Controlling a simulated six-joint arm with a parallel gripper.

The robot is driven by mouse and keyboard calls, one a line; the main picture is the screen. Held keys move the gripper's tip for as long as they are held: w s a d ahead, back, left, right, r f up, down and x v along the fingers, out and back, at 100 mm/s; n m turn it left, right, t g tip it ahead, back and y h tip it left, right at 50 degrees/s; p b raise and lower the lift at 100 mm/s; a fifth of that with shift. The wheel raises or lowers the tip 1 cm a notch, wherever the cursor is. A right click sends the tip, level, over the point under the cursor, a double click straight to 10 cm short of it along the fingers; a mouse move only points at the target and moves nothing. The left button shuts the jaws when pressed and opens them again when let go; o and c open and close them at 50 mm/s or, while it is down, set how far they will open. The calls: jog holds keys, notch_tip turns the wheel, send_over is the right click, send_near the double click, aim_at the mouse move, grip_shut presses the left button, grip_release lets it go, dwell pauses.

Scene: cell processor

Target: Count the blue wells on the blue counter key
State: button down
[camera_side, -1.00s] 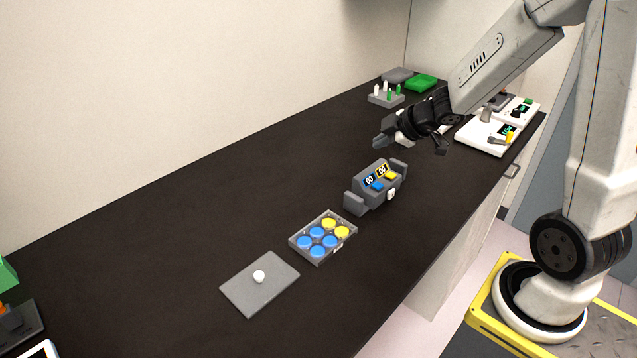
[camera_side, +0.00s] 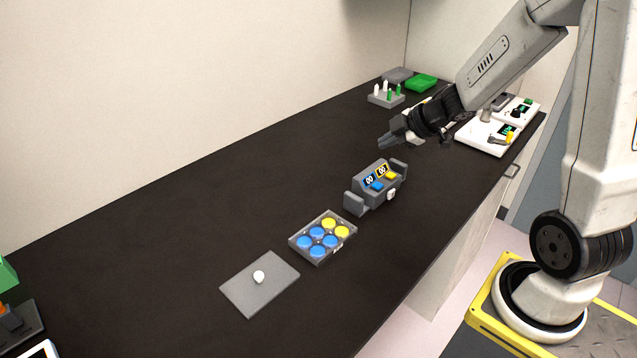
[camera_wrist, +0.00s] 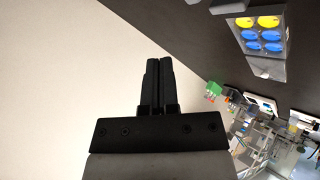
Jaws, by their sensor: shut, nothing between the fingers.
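The grey counter (camera_side: 361,200) stands mid-table with a blue display (camera_side: 369,180) and a yellow display (camera_side: 382,171), both seeming to read 00. The blue counter key (camera_side: 377,186) and the yellow key (camera_side: 391,176) sit in front of them. The well plate (camera_side: 323,262) lies nearer, without its lid, showing several blue wells (camera_side: 317,251) and two yellow wells (camera_side: 329,223). It also shows at the upper right of the wrist view (camera_wrist: 262,68). My gripper (camera_side: 384,143) is shut and empty, in the air above and beyond the counter, touching neither key. Its fingers lie together in the wrist view (camera_wrist: 159,63).
A flat grey lid (camera_side: 245,290) with a white knob lies in front of the plate. A rack with white and green pieces (camera_side: 386,100) and a green tray (camera_side: 421,82) stand at the back. White devices (camera_side: 485,138) are at the far right.

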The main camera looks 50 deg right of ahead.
aim_at(378, 186)
jog(key=shift+f, duration=4.35)
jog(key=shift+f, duration=0.5)
dwell(0.5)
jog(key=shift+r, duration=0.5)
